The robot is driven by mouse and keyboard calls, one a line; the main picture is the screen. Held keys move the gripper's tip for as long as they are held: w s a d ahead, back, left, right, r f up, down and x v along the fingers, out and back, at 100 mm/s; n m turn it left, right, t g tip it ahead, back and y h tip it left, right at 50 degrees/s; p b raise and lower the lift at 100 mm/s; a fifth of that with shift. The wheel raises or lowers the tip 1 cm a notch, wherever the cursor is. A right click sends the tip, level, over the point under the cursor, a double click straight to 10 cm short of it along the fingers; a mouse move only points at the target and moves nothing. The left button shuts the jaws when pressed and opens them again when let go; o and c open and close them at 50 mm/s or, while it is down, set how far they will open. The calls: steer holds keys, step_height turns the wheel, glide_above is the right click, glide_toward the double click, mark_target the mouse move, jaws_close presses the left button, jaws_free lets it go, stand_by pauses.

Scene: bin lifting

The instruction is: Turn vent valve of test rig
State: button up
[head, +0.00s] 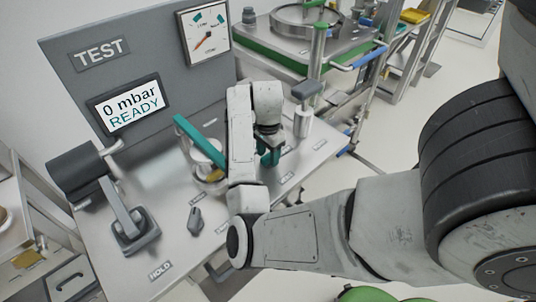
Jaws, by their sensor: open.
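The test rig (150,190) is a grey sloped bench with an upright panel marked TEST. Which fitting is the vent valve I cannot tell, since most small labels are unreadable. A pale cylinder with a grey crossbar handle (306,90) stands at the rig's right edge. A small dark knob (195,218) sits on the front of the bench top. My gripper (270,157) points down over the right part of the bench, left of the crossbar handle and apart from it. It is open and seems empty. My arm partly hides the bench top.
A teal bar (198,140) sits over a pale round fitting, close left of my wrist. A large grey lever (125,220) stands at left. The display (130,105) reads 0 mbar READY; a dial gauge (206,36) is beside it. A steel cart (330,45) stands behind.

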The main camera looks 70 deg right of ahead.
steer(key=shift+f, duration=0.25)
jaws_close()
stand_by(0.3)
